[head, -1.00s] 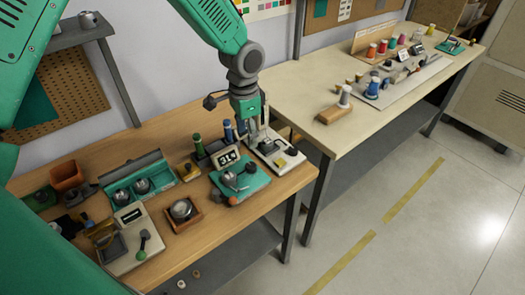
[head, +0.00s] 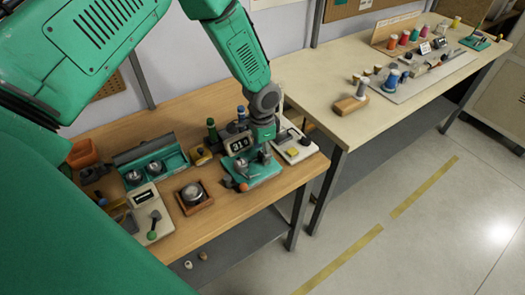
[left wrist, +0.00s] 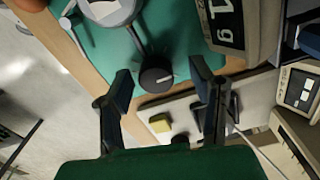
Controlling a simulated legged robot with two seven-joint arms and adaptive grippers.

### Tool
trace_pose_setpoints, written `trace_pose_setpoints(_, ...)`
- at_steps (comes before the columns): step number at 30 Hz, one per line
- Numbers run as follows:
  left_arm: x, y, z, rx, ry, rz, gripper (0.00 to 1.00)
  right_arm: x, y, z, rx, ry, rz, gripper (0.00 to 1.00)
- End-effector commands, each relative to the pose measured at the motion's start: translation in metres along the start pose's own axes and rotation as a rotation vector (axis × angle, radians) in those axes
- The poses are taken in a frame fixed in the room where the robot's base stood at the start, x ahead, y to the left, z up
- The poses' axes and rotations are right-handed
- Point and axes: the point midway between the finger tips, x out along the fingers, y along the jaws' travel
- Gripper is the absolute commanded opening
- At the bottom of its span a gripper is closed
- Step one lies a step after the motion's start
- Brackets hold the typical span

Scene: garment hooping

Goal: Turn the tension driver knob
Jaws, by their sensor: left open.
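The black round knob (left wrist: 157,76) with a pale index mark stands at the end of a grey arm on a teal base (left wrist: 185,45). In the left wrist view it lies between and beyond the two dark fingertips of my left gripper (left wrist: 163,80). The fingers are spread with a gap on both sides, and I see no contact. In the head view my left gripper (head: 261,150) hangs over the teal base (head: 262,178) and largely hides the knob. A display with digits (head: 240,144) stands behind the base. My right gripper is not in view.
A pale plate (head: 302,152) with a yellow block lies right of the base. A round metal piece in a wooden tray (head: 192,195) and a teal box (head: 150,165) stand to the left. A second table (head: 310,80) adjoins on the right.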

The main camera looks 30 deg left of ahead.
Motion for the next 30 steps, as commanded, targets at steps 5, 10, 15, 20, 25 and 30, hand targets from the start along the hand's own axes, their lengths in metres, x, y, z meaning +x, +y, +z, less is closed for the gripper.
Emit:
trace_pose_setpoints(5, 0.0045, 0.0011, -0.0015, 0.001, 0.000, -0.002, 0.49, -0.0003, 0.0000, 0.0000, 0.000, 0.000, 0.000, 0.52)
trace_pose_setpoints(10, 0.0042, 0.0008, -0.0011, 0.001, 0.000, -0.001, 0.49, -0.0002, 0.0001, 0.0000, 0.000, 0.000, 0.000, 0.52)
trace_pose_setpoints(15, 0.0046, 0.0001, -0.0003, 0.000, 0.001, 0.000, 0.00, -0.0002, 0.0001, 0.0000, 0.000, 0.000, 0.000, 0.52)
trace_pose_setpoints(20, 0.0047, 0.0004, -0.0001, -0.001, 0.000, 0.001, 0.00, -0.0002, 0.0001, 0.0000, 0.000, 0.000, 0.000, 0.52)
trace_pose_setpoints(25, 0.0050, -0.0001, 0.0006, -0.026, -0.002, -0.001, 0.01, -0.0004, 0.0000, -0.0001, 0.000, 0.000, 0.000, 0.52)
trace_pose_setpoints(30, 0.0052, -0.0006, 0.0016, -0.101, -0.005, -0.001, 0.01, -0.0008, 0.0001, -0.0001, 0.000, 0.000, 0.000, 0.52)
